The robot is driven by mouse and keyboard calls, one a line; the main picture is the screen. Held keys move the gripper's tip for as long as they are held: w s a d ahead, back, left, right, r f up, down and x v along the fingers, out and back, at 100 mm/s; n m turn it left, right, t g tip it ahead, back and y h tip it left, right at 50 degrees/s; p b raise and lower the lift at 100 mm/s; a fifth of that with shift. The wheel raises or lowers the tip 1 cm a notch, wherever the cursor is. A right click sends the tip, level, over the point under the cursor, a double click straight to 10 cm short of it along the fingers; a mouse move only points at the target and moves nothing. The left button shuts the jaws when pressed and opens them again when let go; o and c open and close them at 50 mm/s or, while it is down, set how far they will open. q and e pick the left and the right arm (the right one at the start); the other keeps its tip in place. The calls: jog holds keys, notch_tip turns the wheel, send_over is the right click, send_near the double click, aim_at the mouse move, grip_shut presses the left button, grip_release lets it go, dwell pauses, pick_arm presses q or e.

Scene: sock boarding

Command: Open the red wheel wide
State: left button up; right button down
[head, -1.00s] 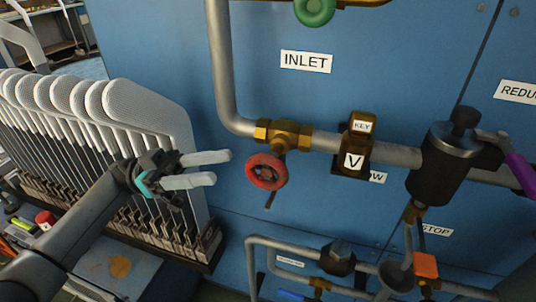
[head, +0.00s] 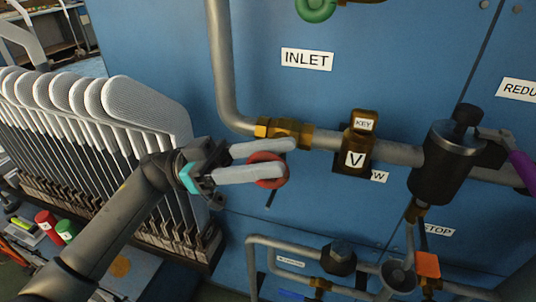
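The red wheel (head: 267,157) is a small handwheel on a brass valve (head: 270,129) in the grey inlet pipe, below the INLET label. My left gripper (head: 290,158) comes in from the left, its two pale fingers apart. In the picture one finger passes across the wheel's upper part and the other across its lower part, so the wheel shows between them. The fingers hide parts of the wheel and the valve. Whether they touch the rim cannot be told. My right gripper is not in view.
A rack of white boards (head: 140,105) stands at the left, close to my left arm. A green wheel (head: 316,8) is at the top. A brass block marked V (head: 357,140) and a black regulator (head: 443,165) sit on the pipe to the right. Lower pipes carry an orange block (head: 427,265).

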pick_arm(q)
grip_shut()
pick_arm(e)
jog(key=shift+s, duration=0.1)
